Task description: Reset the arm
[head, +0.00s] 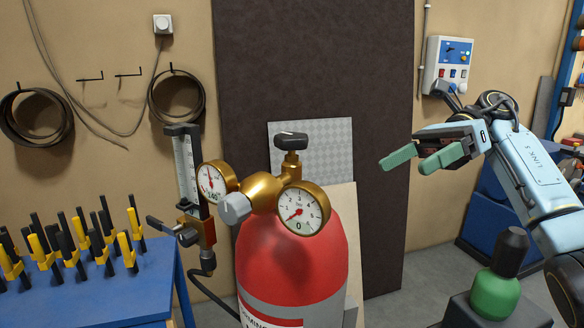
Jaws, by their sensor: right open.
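My right gripper (419,161) comes in from the right on a light blue arm. Its green fingertips are apart with nothing between them. It is in the air, to the right of a red gas cylinder (300,262) and not touching it. The cylinder carries a brass regulator with a left gauge (213,181), a right gauge (301,210) and a dark valve knob (291,141). My left gripper is not in view.
A blue table (115,290) with several black and yellow clamps (60,245) stands at the left. A green bottle (495,294) with a black top stands below my right arm. A control box (448,66) and coiled cables (36,117) hang on the wall.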

